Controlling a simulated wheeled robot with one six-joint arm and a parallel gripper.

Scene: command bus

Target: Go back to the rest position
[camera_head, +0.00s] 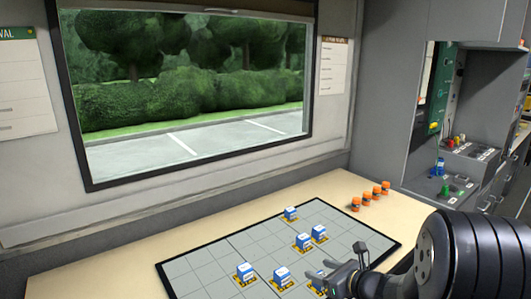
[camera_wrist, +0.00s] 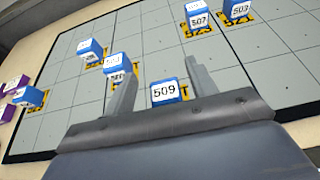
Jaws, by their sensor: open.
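I cannot tell how far above that block the fingers are. The block sits on a yellow label on the board. Other blue and white blocks stand on yellow labels, including one marked 507 (camera_wrist: 198,18) and one marked 503 (camera_wrist: 238,9). In the head view, one block (camera_head: 317,281) is partly hidden by my gripper.
A window (camera_head: 190,95) is behind the table. Grey cabinets (camera_head: 465,165) with shelves stand at the right. The air above the board's left part is clear.

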